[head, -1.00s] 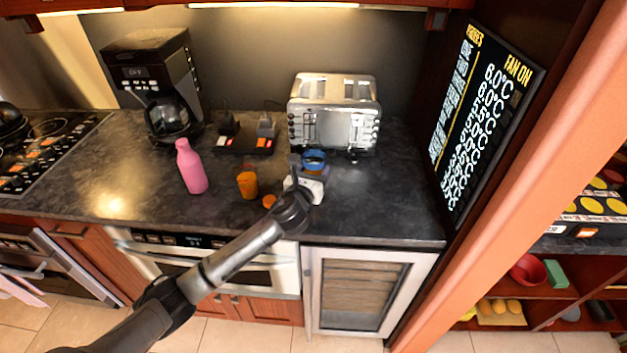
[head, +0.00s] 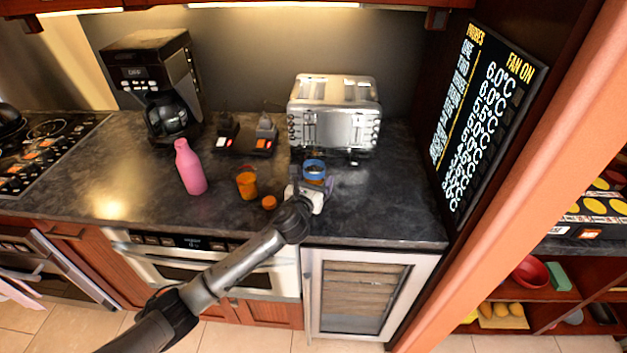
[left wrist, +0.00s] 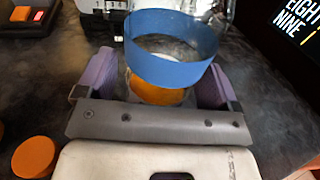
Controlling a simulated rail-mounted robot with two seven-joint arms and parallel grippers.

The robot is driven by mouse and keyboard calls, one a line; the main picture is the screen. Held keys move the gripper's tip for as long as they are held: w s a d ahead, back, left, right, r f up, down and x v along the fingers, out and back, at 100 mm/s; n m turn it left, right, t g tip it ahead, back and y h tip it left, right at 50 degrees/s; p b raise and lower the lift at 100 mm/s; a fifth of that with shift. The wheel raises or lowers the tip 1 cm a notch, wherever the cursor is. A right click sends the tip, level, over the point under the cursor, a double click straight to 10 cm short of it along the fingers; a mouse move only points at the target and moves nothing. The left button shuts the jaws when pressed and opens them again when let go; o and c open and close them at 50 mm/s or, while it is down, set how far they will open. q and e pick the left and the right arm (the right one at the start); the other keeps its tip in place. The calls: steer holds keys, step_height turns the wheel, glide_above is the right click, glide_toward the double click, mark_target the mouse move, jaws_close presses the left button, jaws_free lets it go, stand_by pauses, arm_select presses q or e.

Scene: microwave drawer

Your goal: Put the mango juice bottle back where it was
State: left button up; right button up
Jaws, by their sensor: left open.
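A round vessel with a wide blue band at its top and orange below (head: 314,168) stands upright on the dark counter in front of the toaster. No label is readable, so I cannot tell for sure that it is the mango juice bottle. In the left wrist view the blue band (left wrist: 170,52) and the orange lower part (left wrist: 158,95) lie between the purple fingers. My left gripper (head: 311,184) is open, with one finger on each side of the vessel. Whether the fingers touch it is unclear. My right gripper is not in view.
A pink bottle (head: 190,168), an orange cup (head: 247,186) and an orange disc (head: 269,202) stand to the left. The toaster (head: 335,115) is close behind, the coffee maker (head: 155,85) at the back left. The counter to the right is clear.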

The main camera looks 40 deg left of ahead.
arm_select(q)
steer(key=shift+r, duration=0.1)
steer(key=shift+s+r, duration=0.1)
steer(key=shift+s, duration=0.05)
steer(key=p+v, duration=0.2)
steer(key=v, duration=0.9)
steer(key=shift+s+d+r, duration=0.1)
steer(key=shift+s+d, duration=0.05)
steer(key=shift+s, duration=0.2)
steer(key=shift+s+d+f+n, duration=0.2)
steer(key=shift+f+n, duration=0.1)
steer(key=shift+f, duration=0.05)
steer(key=s+d+f+n+g+h+p, duration=0.1)
steer(key=s+d+f+n+g, duration=0.2)
steer(key=s+f+n, duration=0.35)
steer(key=s+d+f+n+g+h, duration=0.1)
steer(key=s+d+f+n+g, duration=0.3)
steer(key=n, duration=0.3)
steer(key=s+d+f+n+g+h, duration=0.2)
steer(key=s+d+f+n+g, duration=0.1)
steer(key=s+n, duration=0.5)
steer(key=s+d+f+n+g+h, duration=0.2)
steer(key=s+n, duration=0.6)
steer(key=s, duration=0.5)
steer(key=shift+d+f+g+b, duration=0.5)
steer(key=shift+d+g, duration=0.2)
steer(key=shift+d, duration=0.4)
